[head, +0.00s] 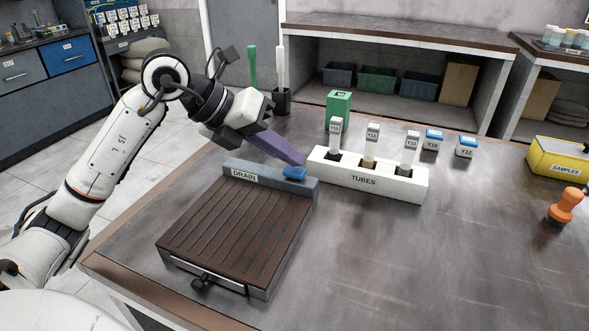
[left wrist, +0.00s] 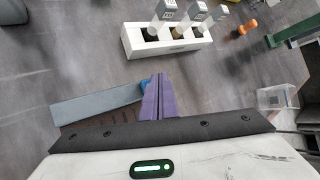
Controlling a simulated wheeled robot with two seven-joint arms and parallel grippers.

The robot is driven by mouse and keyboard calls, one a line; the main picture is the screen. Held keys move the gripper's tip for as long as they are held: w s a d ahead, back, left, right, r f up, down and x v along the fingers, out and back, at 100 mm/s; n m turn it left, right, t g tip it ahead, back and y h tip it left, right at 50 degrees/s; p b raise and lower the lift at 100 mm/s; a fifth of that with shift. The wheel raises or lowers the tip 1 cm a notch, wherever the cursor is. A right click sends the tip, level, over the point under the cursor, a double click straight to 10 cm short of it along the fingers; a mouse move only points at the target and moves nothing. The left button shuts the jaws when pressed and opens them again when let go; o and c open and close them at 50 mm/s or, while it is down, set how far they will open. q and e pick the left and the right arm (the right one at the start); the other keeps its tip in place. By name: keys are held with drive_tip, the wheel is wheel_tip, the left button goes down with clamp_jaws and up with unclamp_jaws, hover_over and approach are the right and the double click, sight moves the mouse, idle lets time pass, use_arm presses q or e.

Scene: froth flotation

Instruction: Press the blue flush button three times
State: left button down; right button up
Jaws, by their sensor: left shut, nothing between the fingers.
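The blue flush button (head: 295,173) sits on the right end of the grey bar (head: 262,183) labelled DRAIN, at the back of a brown slatted drain tray (head: 232,230). My left gripper (head: 303,161) is shut and empty, its purple fingers pointing down with the tips just above or at the button. I cannot tell whether they touch it. In the left wrist view the shut fingers (left wrist: 158,98) partly cover the button (left wrist: 142,91), which shows at their left side. My right gripper is in neither view.
A white TUBES rack (head: 365,181) with labelled tubes stands right of the button, close to my fingers. Behind it is a green block (head: 339,104). Two blue-topped containers, a yellow SAMPLES box (head: 560,158) and an orange stamp-like object (head: 566,206) stand farther right. The front right table is clear.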

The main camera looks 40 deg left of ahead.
sight(288, 171)
use_arm(q)
drive_tip(key=shift+f+b, duration=0.45)
drive_tip(key=shift+f, duration=0.1)
drive_tip(key=shift+r, duration=0.1)
idle(0.4)
drive_tip(key=shift+r+p, duration=0.7)
drive_tip(key=shift+r, duration=0.15)
wheel_tip(288, 171, up, 5)
drive_tip(key=p, duration=0.4)
drive_tip(key=shift+r, duration=0.1)
idle(2.1)
